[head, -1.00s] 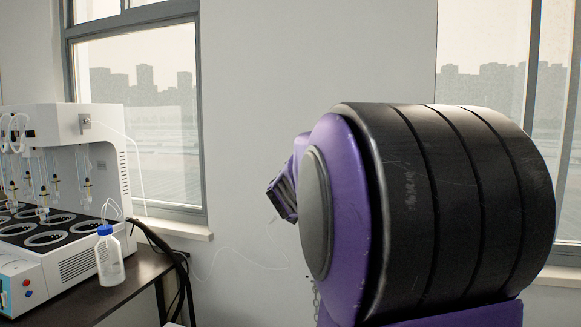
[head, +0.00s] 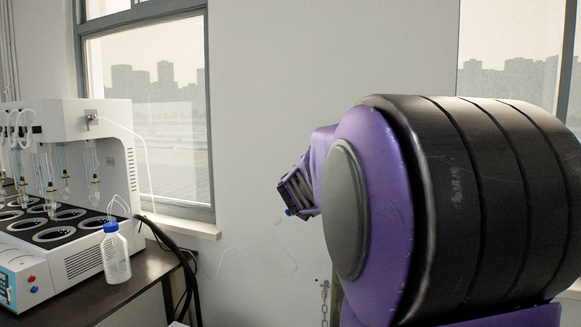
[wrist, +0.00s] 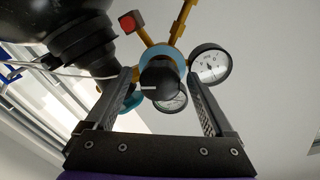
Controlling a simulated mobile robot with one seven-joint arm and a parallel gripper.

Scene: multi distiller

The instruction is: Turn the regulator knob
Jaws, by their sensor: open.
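The regulator knob (wrist: 160,80) is a dark round knob with a light line on its face, in the middle of the wrist view. It sits on the regulator's light blue body (wrist: 178,58). My gripper (wrist: 166,76) is open, and the knob appears between its two fingers. I cannot tell how far past the fingertips the knob lies. One white gauge (wrist: 210,64) shows right of the knob and another (wrist: 172,101) just below it. In the head view my purple and black arm hides the regulator.
A black bulky part (wrist: 75,45) with a thin tube is at the upper left of the wrist view. In the head view, a white distiller (head: 70,190) and a blue-capped bottle (head: 116,258) stand on a dark table (head: 135,283) at the left. A chain (head: 324,300) hangs beside my arm.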

